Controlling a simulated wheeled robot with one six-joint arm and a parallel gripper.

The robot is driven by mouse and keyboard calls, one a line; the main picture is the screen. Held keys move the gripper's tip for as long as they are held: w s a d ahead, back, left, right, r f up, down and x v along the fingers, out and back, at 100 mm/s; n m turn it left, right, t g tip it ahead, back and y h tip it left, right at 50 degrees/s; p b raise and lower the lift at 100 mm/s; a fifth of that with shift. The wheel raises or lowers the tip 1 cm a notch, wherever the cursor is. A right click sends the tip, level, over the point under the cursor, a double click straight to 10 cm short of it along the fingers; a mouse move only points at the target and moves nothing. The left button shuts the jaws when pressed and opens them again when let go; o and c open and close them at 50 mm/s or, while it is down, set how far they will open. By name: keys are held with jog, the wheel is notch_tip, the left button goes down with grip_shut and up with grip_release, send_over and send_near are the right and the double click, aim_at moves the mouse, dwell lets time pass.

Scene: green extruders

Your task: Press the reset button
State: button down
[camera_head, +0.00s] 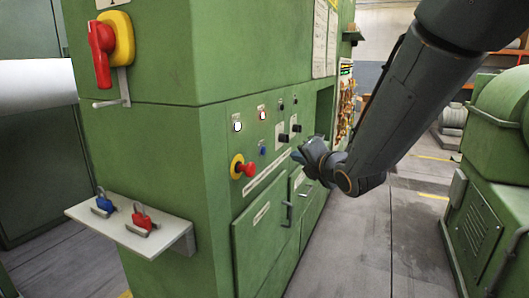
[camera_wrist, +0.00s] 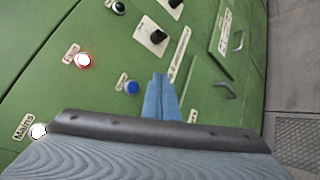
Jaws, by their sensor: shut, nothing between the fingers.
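A small blue button (camera_head: 263,150) sits on the front panel of the green cabinet (camera_head: 265,183). The small label beside it is too blurred to read, so I cannot confirm it is the reset button. In the wrist view, the blue button (camera_wrist: 132,87) lies just left of my fingertips. My gripper (camera_head: 297,155) is in front of the panel, to the right of the blue button in the head view. Its blue fingers (camera_wrist: 160,78) are shut together and empty. They appear apart from the button; the exact gap to the panel is unclear.
A red mushroom button (camera_head: 244,168) on a yellow base is below left of the blue one. A white lamp (camera_head: 238,126), a red-ringed lamp (camera_head: 262,114) and black knobs (camera_head: 283,138) are nearby. A shelf (camera_head: 140,238) with padlocks juts out at left.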

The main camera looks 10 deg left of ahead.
aim_at(263, 150)
jog(key=w+a+b, duration=0.1)
jog(key=w+a, duration=0.1)
jog(key=a, duration=0.4)
jog(key=shift+w+a, duration=0.15)
dwell(2.0)
jog(key=shift+w+a+b, duration=0.15)
jog(key=shift+a+b, duration=0.2)
jog(key=shift+b, duration=0.05)
jog(key=shift+w+a, duration=0.1)
jog(key=shift+a, duration=0.25)
dwell(0.6)
dwell(0.3)
jog(key=shift+s+d+b, duration=0.3)
jog(key=shift+d, duration=0.4)
